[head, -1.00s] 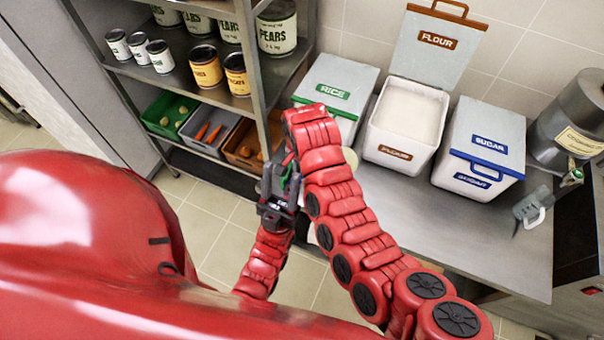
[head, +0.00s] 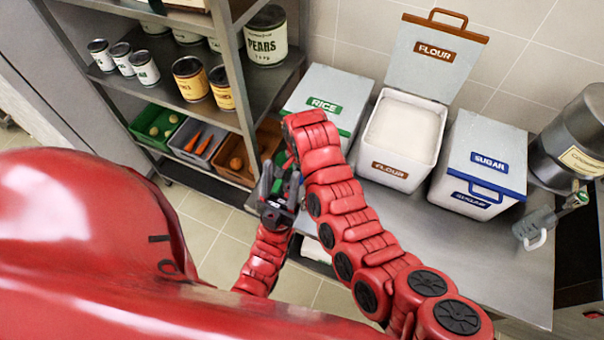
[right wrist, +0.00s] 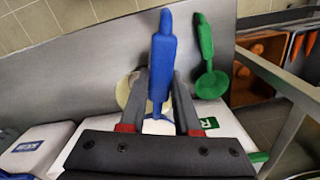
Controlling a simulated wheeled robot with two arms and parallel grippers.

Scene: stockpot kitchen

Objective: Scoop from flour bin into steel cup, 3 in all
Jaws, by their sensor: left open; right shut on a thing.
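The white flour bin (head: 398,165) stands on the steel counter, its lid (head: 432,70) raised behind it and pale flour (head: 405,127) inside. My left gripper (head: 281,180) is open, beside my right arm and left of the bins. In the right wrist view my right gripper (right wrist: 157,85) is shut on a blue-handled tool (right wrist: 162,50). The tool's lower end is largely hidden by the gripper. The right gripper is hidden in the head view.
The closed rice bin (head: 335,85) and sugar bin (head: 480,150) flank the flour bin. A metal urn (head: 575,135) stands at the right. Shelves (head: 265,85) with cans and crates are at the left. The right wrist view shows a green utensil (right wrist: 207,60).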

